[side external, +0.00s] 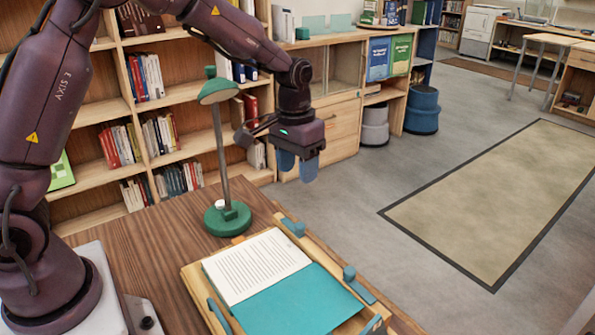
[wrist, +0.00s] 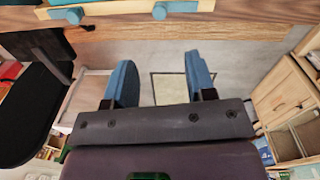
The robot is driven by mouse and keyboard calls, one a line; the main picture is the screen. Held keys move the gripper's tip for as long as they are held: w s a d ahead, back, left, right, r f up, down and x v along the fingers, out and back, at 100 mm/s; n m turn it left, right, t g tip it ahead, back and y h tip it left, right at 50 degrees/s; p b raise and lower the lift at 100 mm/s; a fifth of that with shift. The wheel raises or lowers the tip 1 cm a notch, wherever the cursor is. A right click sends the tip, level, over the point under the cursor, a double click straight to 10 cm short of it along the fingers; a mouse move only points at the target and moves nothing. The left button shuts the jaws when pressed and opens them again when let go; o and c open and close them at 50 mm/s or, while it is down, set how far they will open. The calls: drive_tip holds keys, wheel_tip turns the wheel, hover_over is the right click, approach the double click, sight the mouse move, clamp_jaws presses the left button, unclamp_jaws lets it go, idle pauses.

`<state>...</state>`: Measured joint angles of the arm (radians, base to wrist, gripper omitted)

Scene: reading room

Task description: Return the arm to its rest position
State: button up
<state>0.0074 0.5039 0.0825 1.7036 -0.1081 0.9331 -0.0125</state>
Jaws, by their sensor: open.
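My gripper (side external: 298,165) hangs from the dark purple arm, above and beyond the table's far edge, with its blue fingers pointing down. In the wrist view my gripper (wrist: 160,82) shows its two blue fingers spread apart with nothing between them. It is clear of everything on the table. A green desk lamp (side external: 220,150) stands on the table to its left. The gap between the lamp and my gripper is hard to judge.
A wooden tray (side external: 192,286) with blue clips holds a printed page (side external: 258,262) and a teal sheet (side external: 300,302) on the wooden table (side external: 165,245). Bookshelves (side external: 125,45) stand behind. Open floor with a beige rug (side external: 505,195) lies to the right.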

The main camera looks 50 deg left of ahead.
drive_tip(key=s+r+t, duration=0.1)
drive_tip(key=s+r, duration=0.3)
drive_tip(key=s, duration=0.3)
drive_tip(key=s+d+r+m+t, duration=0.1)
drive_tip(key=s+r+t, duration=0.1)
drive_tip(key=s+r, duration=0.3)
drive_tip(key=s+r+t, duration=0.2)
drive_tip(key=s+r, duration=0.2)
drive_tip(key=s, duration=0.7)
drive_tip(key=shift+d+r+m+y, duration=0.3)
drive_tip(key=shift+r, duration=0.05)
